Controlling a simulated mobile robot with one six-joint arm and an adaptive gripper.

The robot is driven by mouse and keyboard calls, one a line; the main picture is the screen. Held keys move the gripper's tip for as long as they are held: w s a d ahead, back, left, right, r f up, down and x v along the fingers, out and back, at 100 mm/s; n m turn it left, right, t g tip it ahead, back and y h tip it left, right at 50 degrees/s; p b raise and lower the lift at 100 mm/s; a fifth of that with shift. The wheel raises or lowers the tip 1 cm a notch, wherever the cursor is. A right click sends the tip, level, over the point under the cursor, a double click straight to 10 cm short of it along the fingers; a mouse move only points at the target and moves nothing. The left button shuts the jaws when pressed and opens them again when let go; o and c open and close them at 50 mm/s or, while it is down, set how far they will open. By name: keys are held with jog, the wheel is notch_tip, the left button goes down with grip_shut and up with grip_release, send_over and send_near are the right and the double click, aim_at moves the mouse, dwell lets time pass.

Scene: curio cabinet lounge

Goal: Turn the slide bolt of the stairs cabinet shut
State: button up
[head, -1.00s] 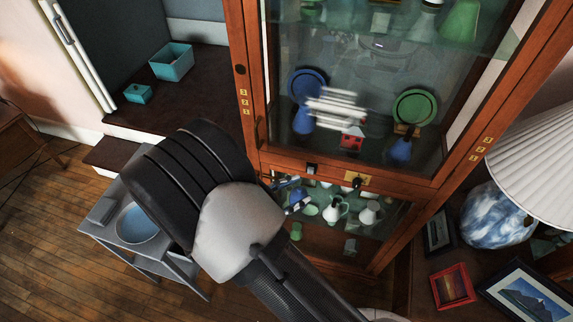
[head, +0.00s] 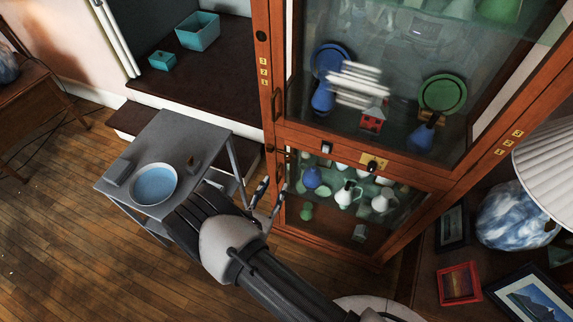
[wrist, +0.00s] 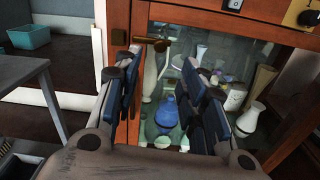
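The tall wooden cabinet (head: 272,100) with glass doors stands beside the carpeted steps. In the wrist view, a small brass bolt (wrist: 152,41) lies roughly level at the upper left of the lower glass door, by the wooden post. Whether it is fully shut I cannot tell. My gripper (wrist: 162,62) is open and empty, its fingers pointing at the lower door just below the bolt, apparently not touching it. In the head view my gripper (head: 270,198) is at the lower left of the cabinet front.
A grey side table (head: 140,135) with a blue-topped bowl (head: 155,184) stands close to the left of my gripper. A brass plate with a black knob (head: 373,164) and a switch (head: 327,148) are on the rail above. A lamp (head: 545,165) and picture frames stand at right.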

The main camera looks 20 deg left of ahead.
aim_at(287, 162)
jog(key=w, duration=0.3)
jog(key=w+b, duration=0.1)
jog(key=w, duration=0.6)
jog(key=shift+w+d+b, duration=0.25)
jog(key=shift+d+b, duration=0.1)
jog(key=shift+d, duration=0.05)
jog(key=shift+c, duration=0.5)
grip_shut()
